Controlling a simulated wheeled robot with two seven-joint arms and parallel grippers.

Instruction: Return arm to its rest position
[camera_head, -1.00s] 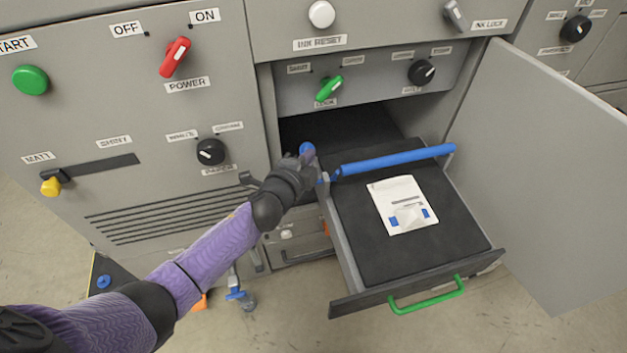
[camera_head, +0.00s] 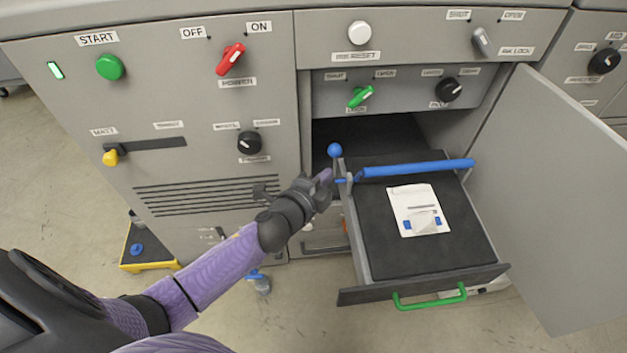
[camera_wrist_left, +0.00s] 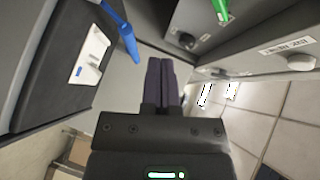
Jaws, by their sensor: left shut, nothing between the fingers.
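My left gripper (camera_head: 326,178) is beside the left edge of the open drawer (camera_head: 355,255), close to the blue ball-ended lever (camera_head: 334,150). In the left wrist view its two dark fingers (camera_wrist_left: 160,82) are together with nothing between them. My left arm reaches in from the lower left. A blue bar (camera_head: 418,168) lies across the back of the drawer. It also shows in the left wrist view (camera_wrist_left: 130,42). A white packet with blue marks (camera_head: 416,210) lies flat on the dark drawer bed. My right gripper does not show.
An open grey door (camera_head: 560,200) stands to the right of the drawer. The drawer's green handle (camera_head: 430,296) sticks out in front. The machine front carries a green start button (camera_head: 110,67) and a red power knob (camera_head: 230,58). A yellow-edged platform (camera_head: 150,250) stands at lower left.

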